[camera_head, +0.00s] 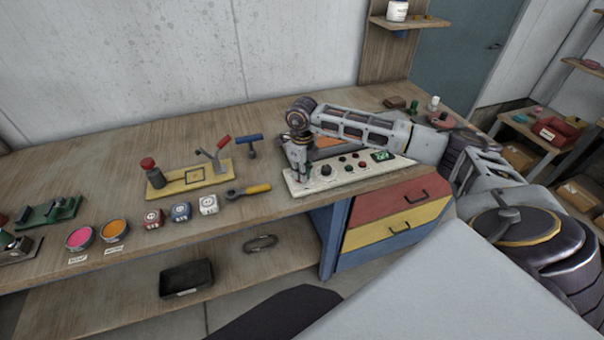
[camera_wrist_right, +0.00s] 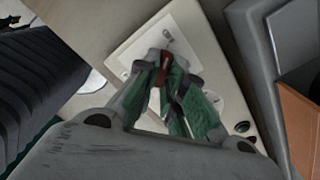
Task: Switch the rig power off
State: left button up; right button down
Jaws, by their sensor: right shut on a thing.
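The rig's control panel (camera_head: 345,181) is a white box on the bench, with black knobs, green and red buttons and a small green display. My right gripper (camera_head: 302,178) points down at the panel's left end. In the right wrist view, my right gripper (camera_wrist_right: 165,78) is shut on a small red switch (camera_wrist_right: 163,62) at the panel (camera_wrist_right: 127,58). The fingers hide most of the switch, so I cannot tell its position. My left gripper is out of view.
A yellow base (camera_head: 190,180) with a red-handled lever, a blue T-shaped tool (camera_head: 250,142) and a yellow-handled wrench (camera_head: 248,190) lie left of the panel. Coloured drawers (camera_head: 390,212) are below the panel.

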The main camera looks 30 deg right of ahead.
jog(key=shift+r, duration=0.1)
jog(key=c, duration=1.5)
grip_release()
jog(key=shift+r, duration=0.6)
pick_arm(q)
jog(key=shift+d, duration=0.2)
pick_arm(e)
notch_tip(320, 180, up, 11)
jog(key=shift+f, duration=0.15)
